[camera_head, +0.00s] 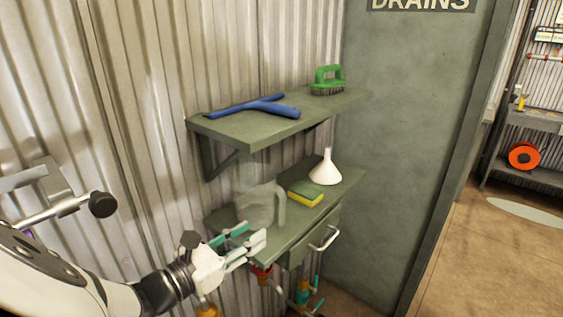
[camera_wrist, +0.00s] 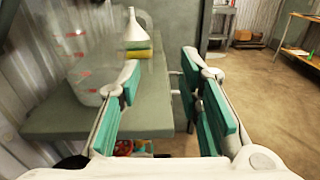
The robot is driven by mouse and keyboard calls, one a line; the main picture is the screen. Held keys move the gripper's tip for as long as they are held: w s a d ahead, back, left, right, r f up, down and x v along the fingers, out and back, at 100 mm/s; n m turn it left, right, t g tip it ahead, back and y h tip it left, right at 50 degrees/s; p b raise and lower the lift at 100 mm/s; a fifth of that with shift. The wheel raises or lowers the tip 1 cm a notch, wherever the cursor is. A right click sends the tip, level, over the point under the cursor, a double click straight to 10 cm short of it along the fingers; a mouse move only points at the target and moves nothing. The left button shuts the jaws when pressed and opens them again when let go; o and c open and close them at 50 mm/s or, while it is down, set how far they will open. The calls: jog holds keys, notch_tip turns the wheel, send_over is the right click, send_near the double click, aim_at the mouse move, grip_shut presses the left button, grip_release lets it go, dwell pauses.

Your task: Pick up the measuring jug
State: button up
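The measuring jug (camera_head: 258,204) is clear and greyish, with a handle on its right side. It stands on the left part of the lower green shelf (camera_head: 292,234). In the wrist view the jug (camera_wrist: 90,62) is at the upper left, with red markings on its wall. My gripper (camera_head: 254,238) is open, its teal-padded fingers at the shelf's front edge, just in front of the jug. In the wrist view the space between the fingers (camera_wrist: 165,105) is empty, and the jug is outside them, beyond the left finger. Whether the left finger touches the jug, I cannot tell.
A yellow-green sponge (camera_head: 306,194) and a white funnel (camera_head: 326,168) stand right of the jug. An upper shelf (camera_head: 245,131) overhangs, holding a blue tool (camera_head: 262,105) and a green brush (camera_head: 328,82). A drawer handle (camera_head: 325,239) and coloured valves (camera_head: 303,290) are below.

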aim_at(259, 200)
jog(key=shift+n+t, duration=0.4)
jog(key=x, duration=0.7)
jog(key=shift+w+a+f, duration=0.1)
jog(key=shift+w, duration=0.45)
jog(key=shift+f+p+x, duration=0.2)
jog(key=shift+x, duration=1.1)
jog(key=shift+f+p+x, duration=0.15)
jog(key=shift+x, duration=1.1)
jog(key=shift+w+a, duration=0.15)
grip_shut()
